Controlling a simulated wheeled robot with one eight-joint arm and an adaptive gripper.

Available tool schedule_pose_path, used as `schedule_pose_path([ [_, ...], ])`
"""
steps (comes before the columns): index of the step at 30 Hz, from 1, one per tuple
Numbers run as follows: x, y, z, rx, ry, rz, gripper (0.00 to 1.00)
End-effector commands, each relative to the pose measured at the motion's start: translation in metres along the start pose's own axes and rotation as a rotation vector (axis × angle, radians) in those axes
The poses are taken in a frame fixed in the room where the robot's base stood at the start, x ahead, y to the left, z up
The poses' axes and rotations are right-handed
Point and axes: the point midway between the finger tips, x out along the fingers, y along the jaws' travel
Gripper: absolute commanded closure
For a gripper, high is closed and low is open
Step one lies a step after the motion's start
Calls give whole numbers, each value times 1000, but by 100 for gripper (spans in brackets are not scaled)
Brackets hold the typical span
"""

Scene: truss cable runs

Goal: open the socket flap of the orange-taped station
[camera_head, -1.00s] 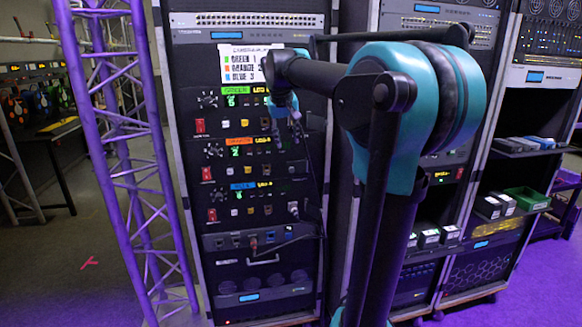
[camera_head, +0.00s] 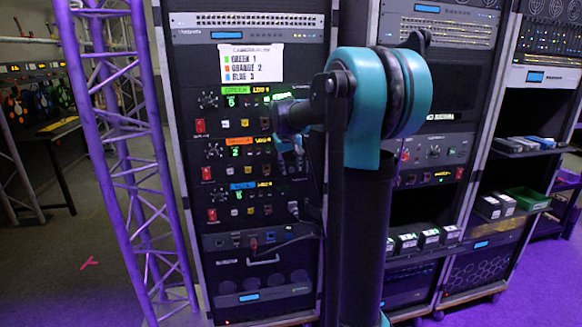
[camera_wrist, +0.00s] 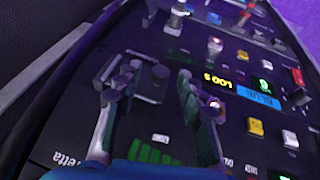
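The orange-taped station is the middle unit of the rack, with orange tape (camera_head: 240,141) above its buttons in the head view. Its right side is partly hidden by my arm. Between the fingers is a small dark square cover with round knob-like parts (camera_wrist: 152,84), apparently the socket flap, in line with the station's yellow button (camera_wrist: 255,127). I cannot tell whether the flap is open or whether a finger touches it.
The green-taped unit (camera_head: 233,91) is above and the blue-taped unit (camera_head: 243,186) below; blue tape also shows in the wrist view (camera_wrist: 260,96). A plug with a cable (camera_head: 293,208) sits at the blue unit. A purple truss (camera_head: 125,150) stands left of the rack.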

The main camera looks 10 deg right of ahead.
Motion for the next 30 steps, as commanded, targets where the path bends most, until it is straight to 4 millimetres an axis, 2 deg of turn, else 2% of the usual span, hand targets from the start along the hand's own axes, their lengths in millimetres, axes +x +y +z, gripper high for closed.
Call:
schedule_pose_path([
  [5, 0, 0, 0, 0, 0, 0, 63],
  [14, 0, 0, 0, 0, 0, 0, 100],
  [30, -1, 1, 2, -26, 5, -11, 100],
])
